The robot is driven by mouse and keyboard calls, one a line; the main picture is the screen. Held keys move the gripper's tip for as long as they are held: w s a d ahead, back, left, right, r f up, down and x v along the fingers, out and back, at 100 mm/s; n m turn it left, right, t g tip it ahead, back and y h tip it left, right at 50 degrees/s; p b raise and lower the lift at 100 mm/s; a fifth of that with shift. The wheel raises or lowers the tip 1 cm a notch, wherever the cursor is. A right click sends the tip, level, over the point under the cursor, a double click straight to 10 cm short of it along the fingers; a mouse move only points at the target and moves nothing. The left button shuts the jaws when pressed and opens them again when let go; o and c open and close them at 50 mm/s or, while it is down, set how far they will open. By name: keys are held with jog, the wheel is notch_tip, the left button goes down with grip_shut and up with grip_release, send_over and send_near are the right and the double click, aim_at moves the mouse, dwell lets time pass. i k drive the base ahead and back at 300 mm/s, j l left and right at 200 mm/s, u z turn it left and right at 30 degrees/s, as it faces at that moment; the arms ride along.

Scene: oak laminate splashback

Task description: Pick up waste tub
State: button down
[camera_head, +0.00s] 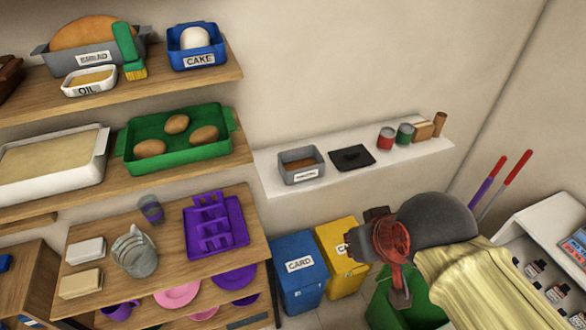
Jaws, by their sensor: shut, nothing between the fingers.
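A small grey tub (289,177) with a white label and brown contents stands on the white wall shelf, near its left end. It looks like the waste tub, but the label is too small to read. A flat black lid or tray (352,157) lies just right of it. My gripper (400,292) is at the lower right, below and well to the right of the tub. It points down over a green bin (384,303), shut and empty. My arm hides part of that bin.
On the white shelf (400,165), red and green cans (386,138) and brown items stand farther right. Blue (298,283) and yellow (335,250) bins stand below. Wooden shelves (200,82) with trays and dishes fill the left. A white bottle rack (520,235) stands right.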

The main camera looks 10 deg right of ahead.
aim_at(303, 164)
jog(key=z, duration=0.45)
jog(key=j+z, duration=0.1)
jog(key=z, duration=0.75)
jog(key=j+z, duration=0.1)
jog(key=z, duration=0.35)
jog(key=u, duration=1.65)
jog(key=j+z, duration=0.4)
jog(key=j, duration=1.2)
jog(key=k, duration=0.05)
